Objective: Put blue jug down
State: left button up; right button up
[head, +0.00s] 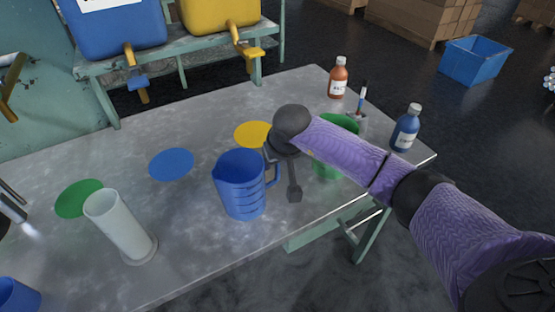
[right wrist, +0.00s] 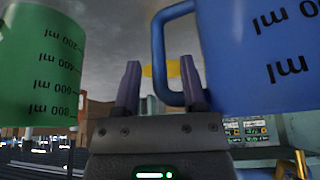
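The blue jug (head: 241,190) stands upright, apparently on the grey table (head: 190,225), with its handle to the right. My right gripper (head: 272,163) is at that handle. In the right wrist view the jug (right wrist: 265,60) fills the right side. There the fingers of my right gripper (right wrist: 161,85) are spread apart, with the upright bar of the handle (right wrist: 158,50) in the gap. I see no firm contact on the bar. My left gripper (head: 13,204) shows only partly at the left edge, its two fingers apart and empty.
A green jug (head: 327,168) stands close behind my right arm. Blue (head: 171,164), yellow (head: 251,134) and green (head: 78,198) discs mark the table. Brown (head: 338,80) and blue (head: 405,130) bottles stand at the far right.

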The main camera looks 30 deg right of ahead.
jog(key=shift+r, duration=0.25)
pick_arm(q)
jog(key=r+p, duration=0.1)
jog(key=w+d+r+p, duration=0.1)
jog(key=r+p, duration=0.1)
jog(key=shift+w+d+r+p, duration=0.2)
jog(key=shift+w+r+p, duration=0.1)
jog(key=shift+r+p, duration=0.1)
pick_arm(e)
jog(key=v, duration=1.1)
jog(key=shift+s+r, duration=0.2)
jog(key=shift+r, duration=0.15)
